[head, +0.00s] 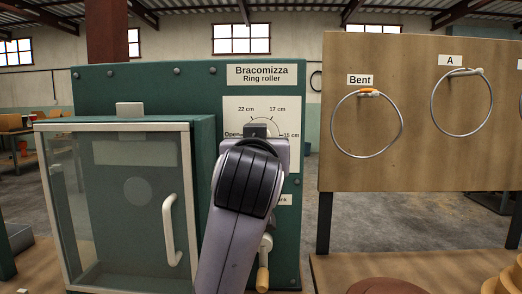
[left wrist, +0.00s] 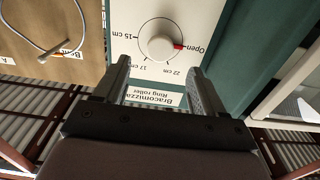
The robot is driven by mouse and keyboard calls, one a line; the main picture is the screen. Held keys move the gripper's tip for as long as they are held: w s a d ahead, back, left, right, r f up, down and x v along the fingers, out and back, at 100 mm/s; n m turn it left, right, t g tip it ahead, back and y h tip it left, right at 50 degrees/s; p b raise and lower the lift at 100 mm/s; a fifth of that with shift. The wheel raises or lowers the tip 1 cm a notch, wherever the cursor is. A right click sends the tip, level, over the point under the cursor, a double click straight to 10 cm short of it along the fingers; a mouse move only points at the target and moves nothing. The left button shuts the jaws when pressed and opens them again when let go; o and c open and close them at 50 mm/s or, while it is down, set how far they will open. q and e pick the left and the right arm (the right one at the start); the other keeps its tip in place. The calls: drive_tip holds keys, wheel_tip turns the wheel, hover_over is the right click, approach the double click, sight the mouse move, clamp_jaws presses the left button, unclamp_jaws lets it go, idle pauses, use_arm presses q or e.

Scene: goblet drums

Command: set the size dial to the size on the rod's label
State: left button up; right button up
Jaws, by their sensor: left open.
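The size dial (left wrist: 159,47) is a round white knob on a white plate of the ring roller, seen upside down in the left wrist view. Its red mark points at "Open"; the other marks read 22 cm, 17 cm and 15 cm. In the head view my left gripper (head: 257,132) hides most of the dial, and the scale plate (head: 263,107) shows above it. In the left wrist view the left gripper (left wrist: 160,80) is open, its fingers apart just short of the knob with nothing between them. I see no labelled rod. My right gripper is not in view.
A glass-fronted cabinet (head: 130,127) with a pale handle (head: 171,230) stands left of the dial. A lever with a wooden grip (head: 263,280) hangs below it. At right a wooden board (head: 420,160) holds rings labelled "Bent" (head: 335,125) and "A" (head: 433,108).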

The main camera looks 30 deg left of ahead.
use_arm(q)
drive_tip(key=x, duration=0.6)
drive_tip(key=shift+w+a+p, duration=0.15)
drive_tip(key=shift+a+p, duration=0.05)
drive_tip(key=shift+p, duration=0.1)
drive_tip(key=shift+c, duration=0.3)
drive_tip(key=c, duration=1)
